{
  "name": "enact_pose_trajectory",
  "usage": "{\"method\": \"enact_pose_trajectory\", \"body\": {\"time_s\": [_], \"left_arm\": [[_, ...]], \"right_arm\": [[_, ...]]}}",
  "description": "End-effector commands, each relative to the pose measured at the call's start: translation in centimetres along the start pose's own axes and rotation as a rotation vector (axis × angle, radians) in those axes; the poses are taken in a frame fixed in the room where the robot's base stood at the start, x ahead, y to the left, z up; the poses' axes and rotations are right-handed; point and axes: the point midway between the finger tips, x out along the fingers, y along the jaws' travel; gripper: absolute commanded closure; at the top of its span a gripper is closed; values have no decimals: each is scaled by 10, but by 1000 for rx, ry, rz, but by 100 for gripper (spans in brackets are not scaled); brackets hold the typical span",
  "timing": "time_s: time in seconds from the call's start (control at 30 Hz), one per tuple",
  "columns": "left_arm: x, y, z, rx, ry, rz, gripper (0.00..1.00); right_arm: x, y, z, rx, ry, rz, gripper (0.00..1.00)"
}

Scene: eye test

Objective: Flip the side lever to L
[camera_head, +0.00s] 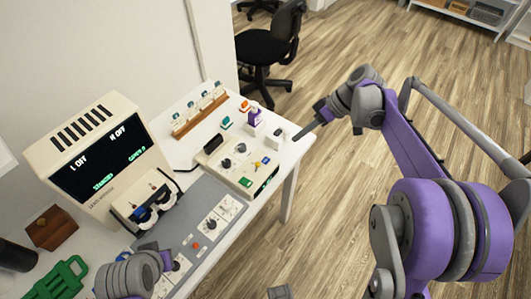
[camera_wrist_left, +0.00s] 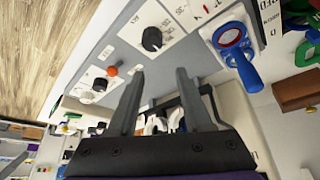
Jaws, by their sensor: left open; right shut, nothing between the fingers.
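A blue lever (camera_wrist_left: 246,72) shows at the upper right of the left wrist view. Its round hub has a red ring and sits on a white plate; the lettering around it is too small to read. The tester (camera_head: 95,160) has a dark screen reading OFF twice and STANDBY.
Black dials (camera_wrist_left: 152,38) and an orange-red button (camera_wrist_left: 112,70) are on the panel. A brown box (camera_head: 52,228) and green object (camera_head: 60,280) are at left.

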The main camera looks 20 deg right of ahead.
Motion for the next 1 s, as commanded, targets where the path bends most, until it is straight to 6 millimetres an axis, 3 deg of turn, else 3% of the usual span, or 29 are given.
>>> {"method": "enact_pose_trajectory", "body": {"time_s": [0.57,1.0], "left_arm": [[1,0,1,0,-1,0,50],[5,0,4,0,-2,0,50]], "right_arm": [[6,6,-2,-20,11,-16,100],[92,4,-2,-22,10,-17,100]]}}
